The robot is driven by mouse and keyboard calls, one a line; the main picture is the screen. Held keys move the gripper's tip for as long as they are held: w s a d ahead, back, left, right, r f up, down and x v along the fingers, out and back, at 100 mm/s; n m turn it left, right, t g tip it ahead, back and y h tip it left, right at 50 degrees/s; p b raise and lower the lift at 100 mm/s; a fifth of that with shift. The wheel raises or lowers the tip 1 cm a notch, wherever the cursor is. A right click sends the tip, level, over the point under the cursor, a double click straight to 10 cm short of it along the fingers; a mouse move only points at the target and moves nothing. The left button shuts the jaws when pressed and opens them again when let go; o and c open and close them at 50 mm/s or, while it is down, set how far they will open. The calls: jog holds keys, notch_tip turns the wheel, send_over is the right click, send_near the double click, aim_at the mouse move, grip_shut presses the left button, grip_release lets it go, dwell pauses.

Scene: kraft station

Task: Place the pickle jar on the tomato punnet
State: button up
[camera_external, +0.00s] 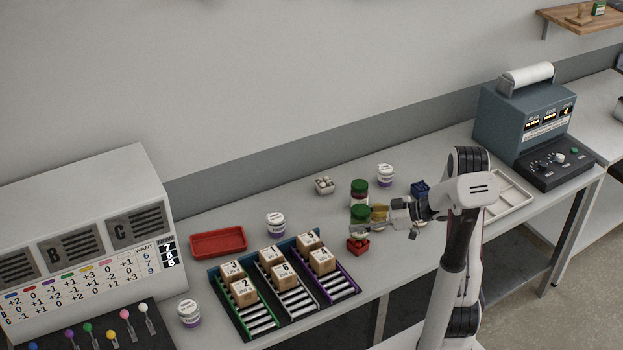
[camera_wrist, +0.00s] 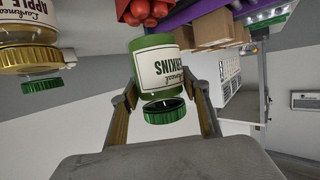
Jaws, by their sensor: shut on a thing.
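The pickle jar (camera_external: 360,217), green with a green lid, is in my gripper (camera_external: 373,214). In the wrist view the jar (camera_wrist: 157,65) shows a white label reading "...RKINS" and its dark green lid. My gripper (camera_wrist: 163,92) is shut on it, with a tan-padded finger on each side. The tomato punnet (camera_external: 357,246), small and red, stands on the table just below the jar in the external view. In the wrist view the punnet's tomatoes (camera_wrist: 150,10) lie past the jar's base. I cannot tell whether jar and punnet touch.
A dark jar with a green lid (camera_external: 359,188) stands just behind the held jar. An apple jar with a gold lid (camera_wrist: 28,50) is close at left in the wrist view. A blue crate (camera_external: 420,188), a white tub (camera_external: 385,175) and roller racks with boxes (camera_external: 283,293) are nearby.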

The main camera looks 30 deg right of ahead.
jog(key=shift+f, duration=1.15)
jog(key=o, duration=1.5)
jog(key=shift+f, duration=0.15)
jog(key=shift+r, duration=0.2)
jog(key=shift+v, duration=6)
